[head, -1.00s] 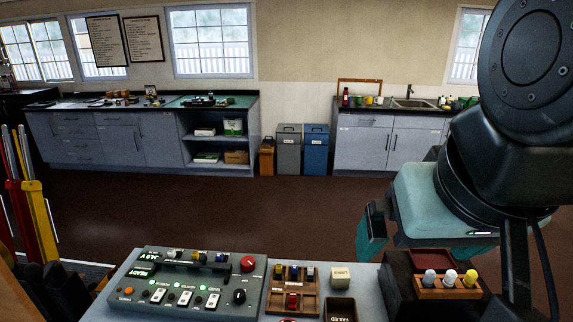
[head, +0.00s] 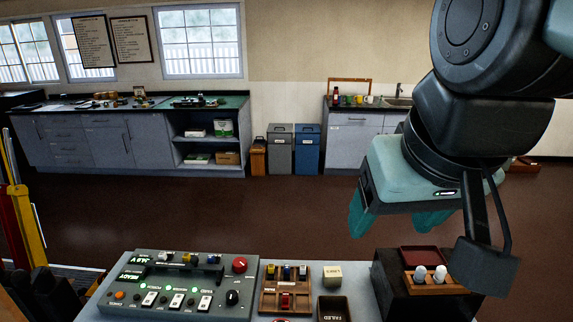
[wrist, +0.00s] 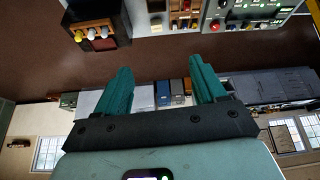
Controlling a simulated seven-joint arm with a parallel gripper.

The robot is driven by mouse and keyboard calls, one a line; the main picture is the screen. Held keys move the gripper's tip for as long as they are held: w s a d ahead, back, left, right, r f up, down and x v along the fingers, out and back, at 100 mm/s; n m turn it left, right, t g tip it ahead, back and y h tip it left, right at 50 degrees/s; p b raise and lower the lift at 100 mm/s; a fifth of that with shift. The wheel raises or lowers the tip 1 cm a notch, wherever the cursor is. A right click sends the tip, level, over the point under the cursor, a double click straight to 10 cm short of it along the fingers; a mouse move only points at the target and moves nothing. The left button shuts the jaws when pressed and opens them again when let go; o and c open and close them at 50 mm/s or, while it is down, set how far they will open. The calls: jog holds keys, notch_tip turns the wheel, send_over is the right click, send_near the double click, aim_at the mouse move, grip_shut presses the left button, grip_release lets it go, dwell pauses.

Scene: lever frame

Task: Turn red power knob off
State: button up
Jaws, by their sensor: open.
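The red power knob (head: 240,265) is at the upper right corner of a grey control panel (head: 150,309) in the head view. A black knob (head: 232,297) sits below it. In the wrist view the red knob (wrist: 216,27) shows near the top, on the panel's edge. My gripper (head: 392,222) hangs in the air to the right of the panel and above the bench, apart from everything. Its teal fingers (wrist: 160,85) are spread, with nothing between them. The exact pointing of the red knob is too small to tell.
A wooden tray of small levers (head: 287,303), a cream block (head: 331,276) and a black bin (head: 334,309) stand right of the panel. A dark box with a wooden rack of white-topped pegs (head: 432,287) is near my gripper. Air above the panel is clear.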

jog(key=w+a+n+g, duration=0.1)
jog(key=w+a+n, duration=0.15)
jog(key=w, duration=0.45)
jog(key=w+a+n+g, duration=0.1)
jog(key=w+a, duration=0.2)
jog(key=w, duration=0.4)
jog(key=n+g, duration=0.3)
jog(key=n, duration=0.5)
send_over(239, 262)
notch_tip(239, 262, down, 29)
jog(key=shift+m+h, duration=0.25)
jog(key=shift+h, duration=0.05)
notch_tip(239, 262, down, 11)
jog(key=shift+f, duration=0.1)
jog(key=c, duration=1.1)
jog(key=shift+o, duration=0.2)
